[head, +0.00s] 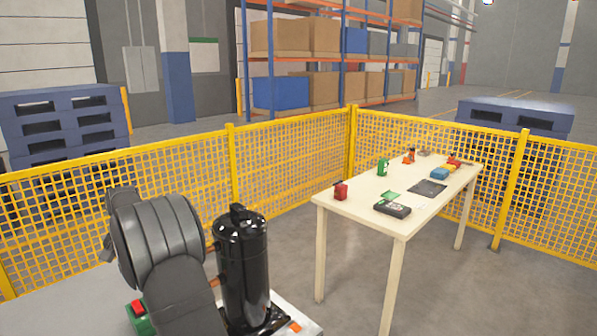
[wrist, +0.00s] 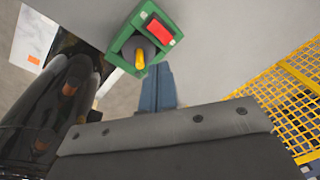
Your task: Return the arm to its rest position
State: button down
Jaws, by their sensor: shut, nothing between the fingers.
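My gripper (wrist: 157,90) shows in the wrist view as two blue-grey fingers beyond a dark grey body. The fingers are shut together with nothing between them. In the head view my dark grey arm stands at the lower left and my fingers cannot be made out. A green box (wrist: 124,48) with a red patch and a yellow knob lies just beyond the fingertips in the wrist view; I cannot tell the gap. It also shows partly behind my arm in the head view (head: 138,316).
A black compressor (head: 243,270) stands upright close right of my arm; it fills the left of the wrist view (wrist: 45,120). A yellow mesh fence (head: 290,170) runs behind. A wooden table (head: 335,207) with tools and small items stands right, with open floor between.

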jog(key=shift+w+d+r+m, duration=0.1)
jog(key=shift+r+m, duration=0.1)
jog(key=shift+m, duration=0.3)
